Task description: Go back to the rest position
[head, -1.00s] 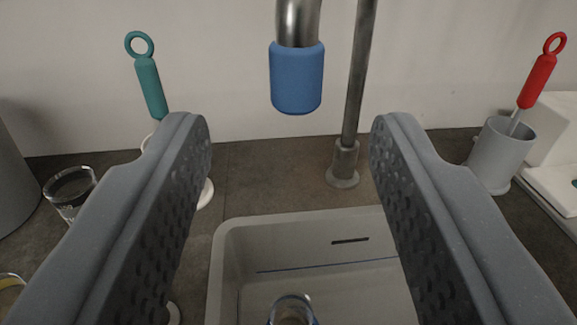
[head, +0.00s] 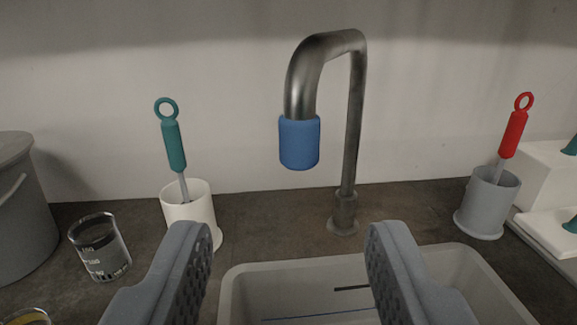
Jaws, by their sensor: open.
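My gripper (head: 287,245) is open, its two grey fingers wide apart with nothing between them. It is in front of and above the near part of a pale grey sink basin (head: 455,262). A metal faucet (head: 357,110) with a blue nozzle (head: 299,143) stands behind the basin, beyond the fingertips and apart from them. The lower part of the basin is hidden by the fingers and the picture's bottom edge.
A white holder (head: 188,208) with a teal-handled tool (head: 173,145) and a glass beaker (head: 99,248) stand left. A grey pot (head: 20,205) is at far left. A grey cup (head: 488,205) holds a red-handled tool (head: 513,133) at right, beside white equipment (head: 548,180).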

